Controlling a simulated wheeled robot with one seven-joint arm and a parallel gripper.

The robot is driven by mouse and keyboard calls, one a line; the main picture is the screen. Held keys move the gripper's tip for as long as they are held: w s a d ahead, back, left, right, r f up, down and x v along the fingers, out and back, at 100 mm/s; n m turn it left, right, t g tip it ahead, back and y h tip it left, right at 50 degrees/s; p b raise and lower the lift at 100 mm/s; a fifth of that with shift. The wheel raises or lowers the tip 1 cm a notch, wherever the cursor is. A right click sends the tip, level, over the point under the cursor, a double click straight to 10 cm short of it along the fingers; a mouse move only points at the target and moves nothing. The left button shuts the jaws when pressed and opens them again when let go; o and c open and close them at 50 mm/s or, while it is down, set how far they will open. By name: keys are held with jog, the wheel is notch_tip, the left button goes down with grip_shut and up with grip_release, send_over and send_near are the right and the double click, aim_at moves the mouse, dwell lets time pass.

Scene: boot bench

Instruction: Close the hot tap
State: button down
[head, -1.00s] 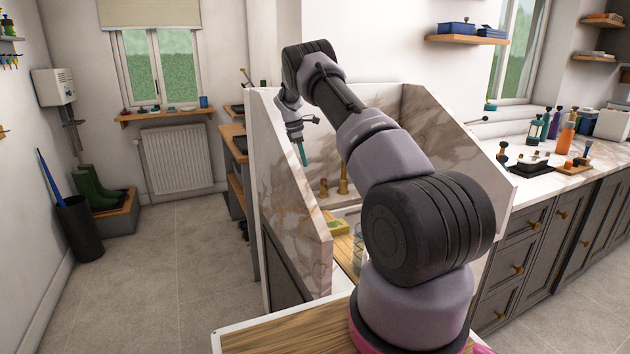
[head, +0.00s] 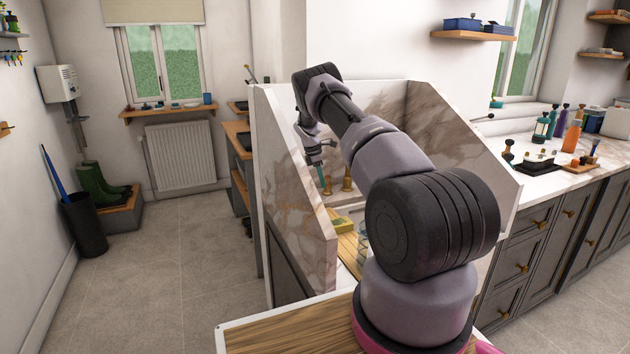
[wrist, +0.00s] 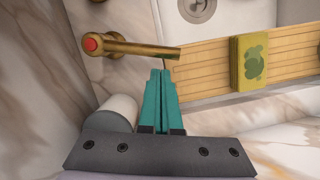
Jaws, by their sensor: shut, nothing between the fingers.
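The hot tap (wrist: 130,47) is a brass tap with a red-marked end, at the upper left in the wrist view. Its bar runs to the right, toward my fingertips. My gripper (wrist: 162,76) has teal fingers, shut together and empty. The fingertips lie just below the right end of the brass bar in the picture; I cannot tell if they touch it. In the head view my gripper (head: 323,180) hangs inside the marble-walled sink bay, beside a brass fitting (head: 347,178). My arm hides part of the bay.
Marble side walls (head: 295,190) enclose the bay on the left and right. A wooden slatted board (wrist: 205,68) carries a yellow-green sponge (wrist: 249,61). A white cylinder (wrist: 117,112) is beside my gripper. Bottles stand on the right counter (head: 520,185).

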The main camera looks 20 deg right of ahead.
aim_at(330, 183)
jog(key=shift+s+d+r, duration=0.1)
jog(key=shift+d, duration=0.2)
jog(key=d+n, duration=0.1)
jog(key=s+d+n, duration=0.1)
jog(key=shift+n+t, duration=0.3)
jog(key=shift+s+d+n, duration=0.1)
jog(key=shift+d+n, duration=0.3)
jog(key=shift+n, duration=0.3)
